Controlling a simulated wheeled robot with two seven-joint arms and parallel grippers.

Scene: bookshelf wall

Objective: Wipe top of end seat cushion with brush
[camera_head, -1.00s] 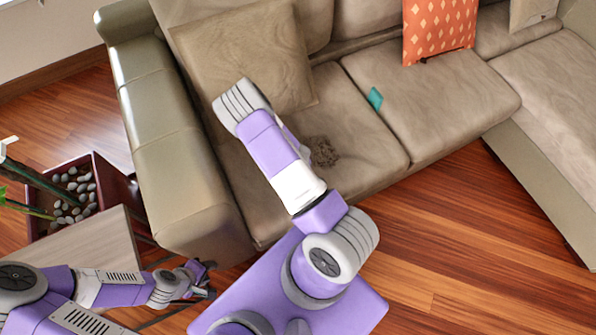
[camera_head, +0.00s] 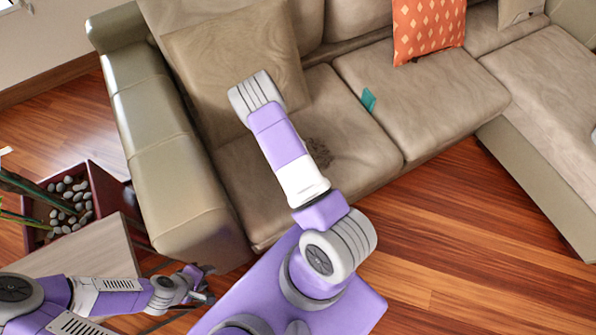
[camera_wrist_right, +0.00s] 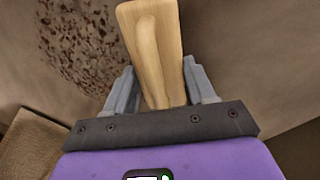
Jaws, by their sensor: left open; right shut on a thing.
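The end seat cushion (camera_head: 350,125) is the beige seat at the sofa's left end. A dark speckled dirt patch (camera_head: 319,152) lies on it, partly behind my right arm in the head view. The patch also shows at upper left in the right wrist view (camera_wrist_right: 85,38). My left gripper (camera_head: 203,286) is open and empty, low at left near the sofa arm's front.
A brown pillow (camera_head: 235,65) leans at the cushion's back left. A small teal item (camera_head: 368,100) lies near the cushion's right edge. An orange pillow (camera_head: 430,30) stands farther right. A planter with stones (camera_head: 95,185) and a wooden tabletop (camera_head: 85,252) are at left.

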